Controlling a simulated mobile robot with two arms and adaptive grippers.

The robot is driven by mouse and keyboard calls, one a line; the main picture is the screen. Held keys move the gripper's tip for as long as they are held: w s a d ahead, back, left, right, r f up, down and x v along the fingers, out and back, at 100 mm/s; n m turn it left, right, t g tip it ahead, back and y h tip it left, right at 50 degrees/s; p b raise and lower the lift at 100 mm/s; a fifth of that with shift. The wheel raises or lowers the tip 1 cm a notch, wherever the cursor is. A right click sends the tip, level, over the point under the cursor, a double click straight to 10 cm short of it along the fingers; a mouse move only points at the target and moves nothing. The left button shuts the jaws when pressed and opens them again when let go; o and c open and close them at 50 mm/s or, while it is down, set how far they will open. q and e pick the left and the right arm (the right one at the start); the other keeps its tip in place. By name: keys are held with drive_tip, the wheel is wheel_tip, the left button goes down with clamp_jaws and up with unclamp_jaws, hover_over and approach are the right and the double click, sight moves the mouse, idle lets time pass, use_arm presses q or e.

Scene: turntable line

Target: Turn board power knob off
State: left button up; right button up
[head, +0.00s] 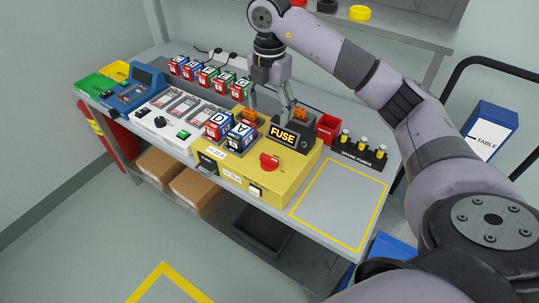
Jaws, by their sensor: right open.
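The yellow power board (228,172) sits at the front of the table. A red knob (269,162) is on its top face near the right end; its exact setting is too small to read. My right gripper (270,107) hangs open and empty over the back of the board, by the black FUSE block (290,135), behind and apart from the red knob. My left gripper is not in view.
Lettered blocks (217,124) stand on the board, left of the knob. A white switch (255,191) is at its front. A white unit (150,126) stands to the left, a spare fuse rack (358,154) to the right. The yellow-outlined area (335,205) is clear.

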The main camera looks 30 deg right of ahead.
sight(269, 157)
wheel_tip(269, 157, down, 17)
drive_tip(key=p, duration=0.3)
drive_tip(key=shift+f+p, duration=0.15)
drive_tip(key=shift+p, duration=0.15)
drive_tip(key=shift+c, duration=0.6)
drive_tip(key=c, duration=1)
drive_tip(key=shift+c, duration=0.2)
